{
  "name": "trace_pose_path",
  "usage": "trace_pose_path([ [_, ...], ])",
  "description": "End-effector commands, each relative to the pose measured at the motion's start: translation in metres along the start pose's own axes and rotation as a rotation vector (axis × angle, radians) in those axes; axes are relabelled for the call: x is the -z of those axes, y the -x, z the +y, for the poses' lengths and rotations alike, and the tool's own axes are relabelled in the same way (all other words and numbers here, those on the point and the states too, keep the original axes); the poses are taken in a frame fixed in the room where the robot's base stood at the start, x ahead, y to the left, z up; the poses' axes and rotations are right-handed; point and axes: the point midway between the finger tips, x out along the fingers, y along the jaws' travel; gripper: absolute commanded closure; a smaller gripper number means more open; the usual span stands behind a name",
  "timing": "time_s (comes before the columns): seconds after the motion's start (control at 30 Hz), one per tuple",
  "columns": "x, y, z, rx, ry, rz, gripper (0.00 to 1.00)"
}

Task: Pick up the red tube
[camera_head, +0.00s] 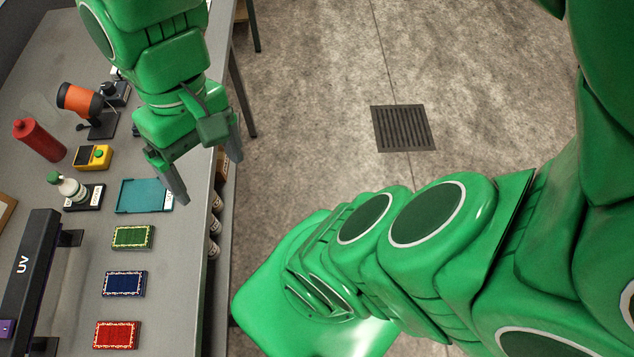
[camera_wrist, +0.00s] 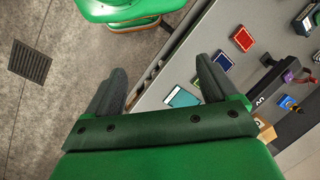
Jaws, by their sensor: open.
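My gripper (camera_head: 208,178) is open and empty, above the bench's right edge, well to the right of the tube.
A drain grate (camera_head: 403,128) is in the floor.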

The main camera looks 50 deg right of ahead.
Motion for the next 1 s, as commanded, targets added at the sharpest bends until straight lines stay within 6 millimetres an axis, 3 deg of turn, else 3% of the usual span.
trace_pose_path([
  [0.07, 0.008, -0.001, -0.011, 0.041, -0.004, 0.003, 0.13],
  [0.27, 0.027, 0.003, -0.071, 0.244, 0.057, 0.013, 0.13],
  [0.43, 0.049, 0.021, -0.144, 0.511, 0.095, 0.01, 0.13],
  [0.6, 0.078, 0.064, -0.216, 0.834, 0.08, 0.004, 0.13],
  [0.7, 0.099, 0.095, -0.247, 1.015, 0.038, -0.001, 0.13],
  [0.83, 0.134, 0.138, -0.274, 1.239, -0.052, -0.011, 0.13],
  [1.0, 0.193, 0.184, -0.285, 1.499, -0.23, -0.033, 0.13],
])
